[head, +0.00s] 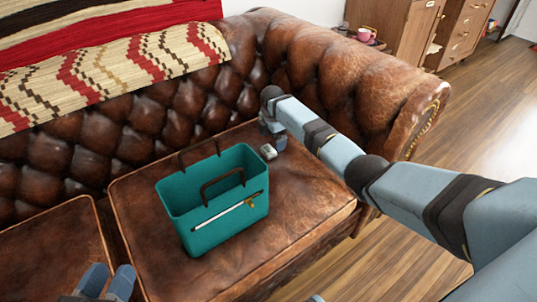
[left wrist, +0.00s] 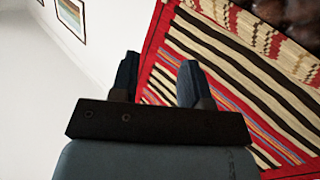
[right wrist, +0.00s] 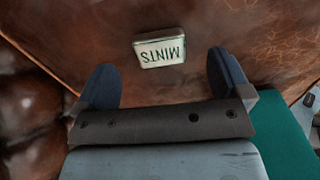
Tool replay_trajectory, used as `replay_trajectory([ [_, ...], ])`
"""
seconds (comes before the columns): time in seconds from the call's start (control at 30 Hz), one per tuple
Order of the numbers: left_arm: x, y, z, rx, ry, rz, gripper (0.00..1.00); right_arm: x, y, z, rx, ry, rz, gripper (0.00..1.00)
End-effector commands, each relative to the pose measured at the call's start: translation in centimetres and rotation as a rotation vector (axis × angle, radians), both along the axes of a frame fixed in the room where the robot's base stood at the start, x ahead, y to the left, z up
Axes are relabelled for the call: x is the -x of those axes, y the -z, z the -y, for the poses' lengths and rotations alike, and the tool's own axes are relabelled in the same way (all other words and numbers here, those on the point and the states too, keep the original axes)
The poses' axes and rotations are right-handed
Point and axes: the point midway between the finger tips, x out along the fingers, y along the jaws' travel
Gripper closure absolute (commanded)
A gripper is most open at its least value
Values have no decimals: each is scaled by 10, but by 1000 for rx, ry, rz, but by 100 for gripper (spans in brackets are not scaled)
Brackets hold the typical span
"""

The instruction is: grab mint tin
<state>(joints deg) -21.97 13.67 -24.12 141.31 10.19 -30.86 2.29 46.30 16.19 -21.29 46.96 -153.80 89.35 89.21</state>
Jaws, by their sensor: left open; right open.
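The mint tin (head: 268,151) is a small pale box on the brown leather sofa seat, just right of the teal basket in the head view. In the right wrist view the tin (right wrist: 160,51) shows the word MINTS upside down, lying ahead of the fingers and between their lines. My right gripper (head: 274,142) is open and empty, close beside the tin; the right wrist view shows its two spread fingers (right wrist: 164,80) apart from it. My left gripper (head: 108,280) is open and empty at the lower left of the head view, and its fingers show in the left wrist view (left wrist: 158,75).
A teal basket (head: 205,235) with dark handles and a pale stick on its front stands on the seat (head: 300,215), and its edge shows near my right gripper. The tufted sofa back (head: 190,105) rises behind. A striped blanket (head: 90,80) drapes over it.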

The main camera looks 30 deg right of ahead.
Motion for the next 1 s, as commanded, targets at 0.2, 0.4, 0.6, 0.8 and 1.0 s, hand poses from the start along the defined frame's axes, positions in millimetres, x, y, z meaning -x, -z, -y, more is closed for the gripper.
replay_trajectory([
  [0.2, -12, 4, -7, -73, -4, 130, 57, -2, 35, 4, -3, 1, -2, 4],
  [0.4, -18, -3, -11, -117, -8, 207, 57, -2, 50, 4, -1, -1, 0, 4],
  [0.6, -17, -4, -11, -116, -9, 205, 57, -2, 48, 4, -1, -1, 0, 9],
  [0.8, -17, -4, -10, -114, -9, 204, 57, -2, 48, 4, 0, -1, 0, 55],
  [1.0, -17, -4, -10, -113, -9, 202, 57, -2, 48, 5, 0, -1, 0, 58],
])
